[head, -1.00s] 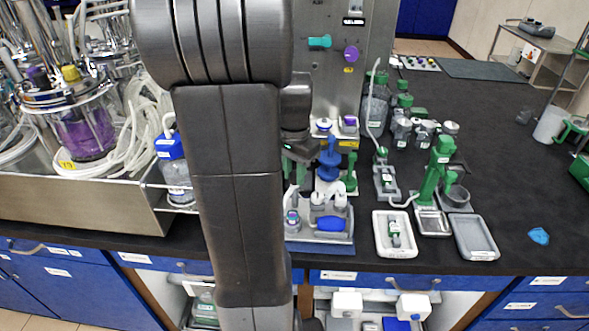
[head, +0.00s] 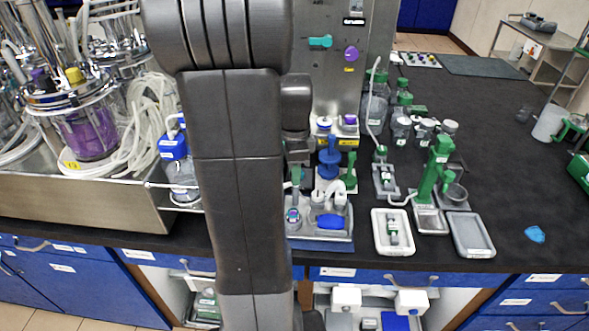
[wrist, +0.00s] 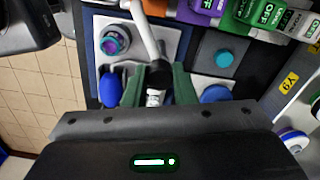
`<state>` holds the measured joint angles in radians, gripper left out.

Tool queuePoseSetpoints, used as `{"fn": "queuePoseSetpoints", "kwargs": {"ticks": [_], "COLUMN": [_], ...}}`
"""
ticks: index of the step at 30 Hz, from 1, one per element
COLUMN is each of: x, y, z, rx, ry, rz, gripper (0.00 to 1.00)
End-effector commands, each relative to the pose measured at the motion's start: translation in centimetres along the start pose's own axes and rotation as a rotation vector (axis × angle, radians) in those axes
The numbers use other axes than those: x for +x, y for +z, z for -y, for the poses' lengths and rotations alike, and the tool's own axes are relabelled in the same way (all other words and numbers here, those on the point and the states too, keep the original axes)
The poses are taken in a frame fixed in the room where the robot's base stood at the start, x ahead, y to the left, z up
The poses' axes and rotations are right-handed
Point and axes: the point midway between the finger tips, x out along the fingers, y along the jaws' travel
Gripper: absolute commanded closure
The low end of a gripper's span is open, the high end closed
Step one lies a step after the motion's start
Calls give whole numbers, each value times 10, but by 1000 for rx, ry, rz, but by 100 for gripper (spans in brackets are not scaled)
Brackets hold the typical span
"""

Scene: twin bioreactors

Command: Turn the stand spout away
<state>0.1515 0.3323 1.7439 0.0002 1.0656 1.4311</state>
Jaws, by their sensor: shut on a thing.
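The stand spout (wrist: 146,38) is a slim white tube in the wrist view, running from the top edge down between my fingers. My gripper (wrist: 158,78) is shut on it, with one green finger on each side near a dark section of the tube. In the head view my gripper (head: 297,172) is low at the left of the blue-and-white stand (head: 329,165), partly hidden by my arm. The spout's far end and its joint on the stand are not clear.

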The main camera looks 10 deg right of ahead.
Motion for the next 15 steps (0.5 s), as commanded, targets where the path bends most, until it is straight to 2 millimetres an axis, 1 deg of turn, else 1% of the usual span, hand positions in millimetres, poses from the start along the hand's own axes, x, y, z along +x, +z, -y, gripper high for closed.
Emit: {"fn": "queuePoseSetpoints", "kwargs": {"ticks": [15], "x": [-1], "y": [0], "z": [1], "rx": [30], "ry": [-2], "rz": [-1], "gripper": [100]}}
